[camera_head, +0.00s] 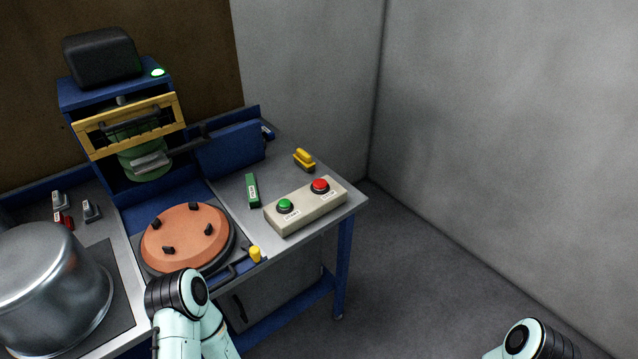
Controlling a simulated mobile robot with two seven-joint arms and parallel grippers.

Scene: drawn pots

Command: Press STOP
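A beige control box (307,212) sits near the right front corner of the workbench. It carries a red button (320,185) on its right end and a green button (285,204) on its left end. Small white labels lie by the buttons, too small to read; STOP is not legible. My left arm shows at the bottom centre-left, in front of the bench, and part of my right arm shows at the bottom right, over the floor. Neither gripper can be made out, and nothing touches the box.
A round orange plate (186,238) with black pegs lies left of the box, with a yellow-knobbed lever (255,254) at the bench front. A large metal pot (45,280) stands at left. A green block (252,190) and yellow item (304,160) lie near the box.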

